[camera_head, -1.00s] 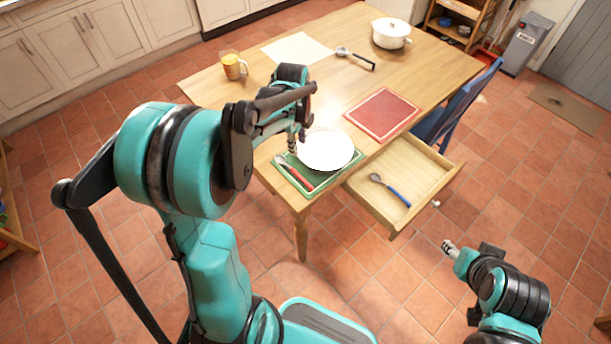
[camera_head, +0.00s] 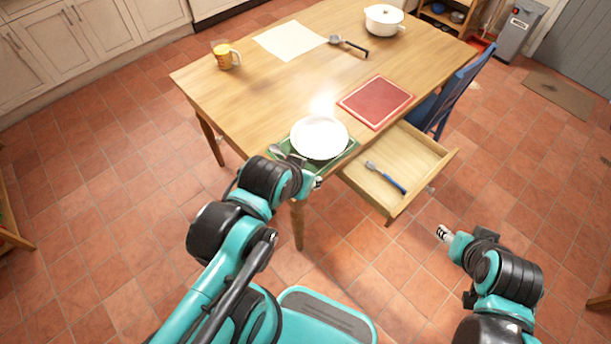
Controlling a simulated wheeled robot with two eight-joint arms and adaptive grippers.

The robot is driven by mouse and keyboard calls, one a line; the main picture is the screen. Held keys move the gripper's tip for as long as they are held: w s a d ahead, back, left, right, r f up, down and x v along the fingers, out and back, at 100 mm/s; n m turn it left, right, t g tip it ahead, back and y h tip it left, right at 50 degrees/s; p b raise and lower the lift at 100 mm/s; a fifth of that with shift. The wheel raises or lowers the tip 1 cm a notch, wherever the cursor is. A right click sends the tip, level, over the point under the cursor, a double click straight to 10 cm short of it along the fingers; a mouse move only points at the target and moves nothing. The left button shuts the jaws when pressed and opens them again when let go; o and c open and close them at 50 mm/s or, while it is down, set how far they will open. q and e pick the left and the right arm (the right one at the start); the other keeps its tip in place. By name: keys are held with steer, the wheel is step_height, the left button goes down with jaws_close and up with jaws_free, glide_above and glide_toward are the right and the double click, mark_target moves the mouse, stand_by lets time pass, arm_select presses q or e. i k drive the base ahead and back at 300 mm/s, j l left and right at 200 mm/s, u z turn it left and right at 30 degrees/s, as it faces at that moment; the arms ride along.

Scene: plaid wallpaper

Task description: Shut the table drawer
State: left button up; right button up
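The table drawer (camera_head: 432,165) stands pulled out from the near right side of the wooden table (camera_head: 262,105). A spoon with a blue handle (camera_head: 386,177) lies inside it. The drawer's small knob (camera_head: 430,189) is on its front panel. My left gripper (camera_head: 313,183) is at the table's near corner, left of the drawer; my arm partly hides it, and its finger opening is unclear. My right gripper (camera_head: 442,233) is over the floor in front of the drawer, apart from the knob. Its fingertips look small and close, and I cannot tell their opening.
A blue chair (camera_head: 459,90) stands behind the drawer.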

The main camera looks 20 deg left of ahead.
mark_target(411, 158)
steer(key=k+l+z, duration=0.25)
steer(key=l+u, duration=0.1)
steer(key=u, duration=0.3)
steer(key=k+u, duration=0.1)
steer(key=u, duration=0.25)
steer(key=k+l+u, duration=0.1)
steer(key=u, duration=0.3)
